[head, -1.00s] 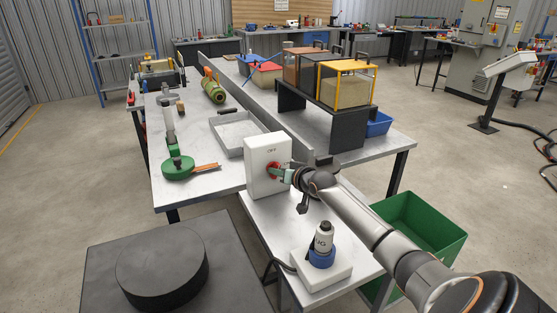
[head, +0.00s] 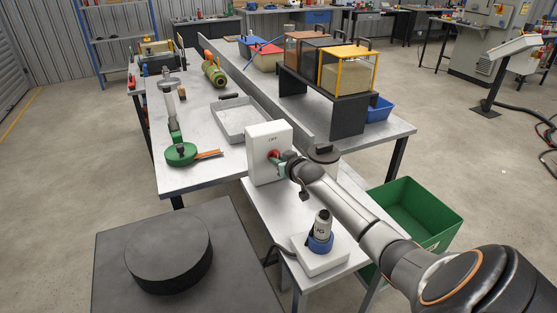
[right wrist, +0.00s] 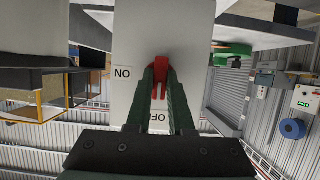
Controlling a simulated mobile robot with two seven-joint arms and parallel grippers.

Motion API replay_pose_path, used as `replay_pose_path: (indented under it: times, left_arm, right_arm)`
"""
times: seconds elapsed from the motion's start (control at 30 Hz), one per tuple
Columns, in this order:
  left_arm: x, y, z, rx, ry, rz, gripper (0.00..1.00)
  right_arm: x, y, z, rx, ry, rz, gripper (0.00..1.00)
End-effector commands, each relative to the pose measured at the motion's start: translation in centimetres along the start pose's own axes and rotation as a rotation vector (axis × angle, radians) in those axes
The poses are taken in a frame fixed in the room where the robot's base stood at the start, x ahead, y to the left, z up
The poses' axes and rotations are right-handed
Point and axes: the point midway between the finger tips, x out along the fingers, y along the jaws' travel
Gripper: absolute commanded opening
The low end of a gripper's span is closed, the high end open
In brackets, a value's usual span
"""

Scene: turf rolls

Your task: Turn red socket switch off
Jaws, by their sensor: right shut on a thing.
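A white switch box (head: 257,165) stands upright on the near metal table, with a red switch (head: 275,155) on its front. In the right wrist view the red switch (right wrist: 161,72) lies along the line toward the OFF label (right wrist: 157,117). The ON label (right wrist: 123,73) is off to the left side there. My right gripper (head: 281,163) is shut on the switch, its green fingers on either side of it. The fingers partly hide the switch and the OFF label. My left gripper is not in view.
A device with a blue collar (head: 320,243) stands on a white base near the table's front. A green bin (head: 420,212) is at the right. A grey tray (head: 241,120) and green-based stand (head: 180,155) are behind. A black round block (head: 168,252) is at the lower left.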

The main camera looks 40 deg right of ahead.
Motion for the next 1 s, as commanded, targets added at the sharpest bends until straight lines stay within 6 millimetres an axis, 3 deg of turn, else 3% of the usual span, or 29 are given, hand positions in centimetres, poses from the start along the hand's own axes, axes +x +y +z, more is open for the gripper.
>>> replay_pose_path:
  times: [0.17, 0.2, 0.43, 0.77, 1.0]
  left_arm:
    - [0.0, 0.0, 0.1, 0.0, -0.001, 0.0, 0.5]
    - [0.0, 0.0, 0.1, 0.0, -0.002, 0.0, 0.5]
    - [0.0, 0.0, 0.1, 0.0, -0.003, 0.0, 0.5]
    - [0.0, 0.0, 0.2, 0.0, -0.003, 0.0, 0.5]
    - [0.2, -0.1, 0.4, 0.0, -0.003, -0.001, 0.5]
  right_arm:
    - [0.0, 0.0, 0.0, -0.004, 0.0, 0.001, 0.0]
    - [0.0, 0.0, 0.0, -0.004, 0.0, 0.001, 0.24]
    - [0.0, 0.0, 0.0, -0.002, 0.0, 0.0, 0.5]
    - [-0.2, 0.0, 0.1, -0.001, -0.001, 0.0, 0.5]
    - [-2.3, 0.0, 0.2, -0.004, -0.001, -0.001, 0.5]
